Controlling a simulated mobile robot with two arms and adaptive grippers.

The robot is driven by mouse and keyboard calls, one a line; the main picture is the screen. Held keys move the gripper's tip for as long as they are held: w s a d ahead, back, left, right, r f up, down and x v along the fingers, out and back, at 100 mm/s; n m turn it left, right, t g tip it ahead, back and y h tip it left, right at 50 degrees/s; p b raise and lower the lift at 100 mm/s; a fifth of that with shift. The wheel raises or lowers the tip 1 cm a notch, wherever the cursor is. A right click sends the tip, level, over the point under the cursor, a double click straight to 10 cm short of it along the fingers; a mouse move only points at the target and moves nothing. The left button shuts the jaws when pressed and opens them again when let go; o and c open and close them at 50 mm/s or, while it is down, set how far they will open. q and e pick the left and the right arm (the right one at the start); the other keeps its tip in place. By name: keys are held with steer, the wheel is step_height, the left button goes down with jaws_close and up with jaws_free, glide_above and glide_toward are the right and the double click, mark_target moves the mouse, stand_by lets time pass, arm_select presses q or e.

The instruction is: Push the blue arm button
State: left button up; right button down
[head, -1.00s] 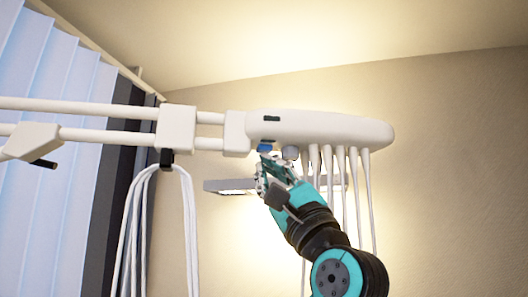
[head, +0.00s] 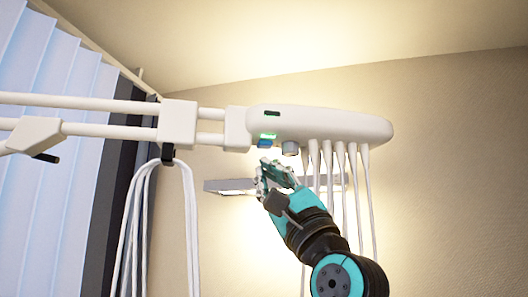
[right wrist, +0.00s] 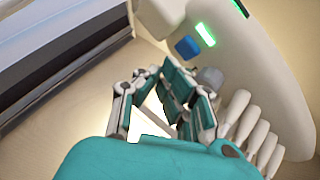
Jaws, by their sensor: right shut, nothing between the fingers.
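The blue button (head: 264,143) is on the underside of the white arm head (head: 330,124), beside a grey knob (head: 290,148). A small light just above the button glows green (head: 268,136). In the right wrist view the blue button (right wrist: 187,47) shows clear and uncovered, with the green light (right wrist: 205,34) next to it. My right gripper (head: 266,165) is below the button, apart from it, with its fingers shut and empty. The fingers also show in the right wrist view (right wrist: 160,78). My left gripper is not in view.
Several white hoses (head: 340,180) hang from the head right of my gripper. White cables (head: 160,200) hang from the support arm (head: 100,104) at left. A grey wall fixture (head: 230,186) is behind my gripper. The right side is free.

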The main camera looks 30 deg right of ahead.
step_height(320, 180, down, 6)
steer(key=b, duration=0.5)
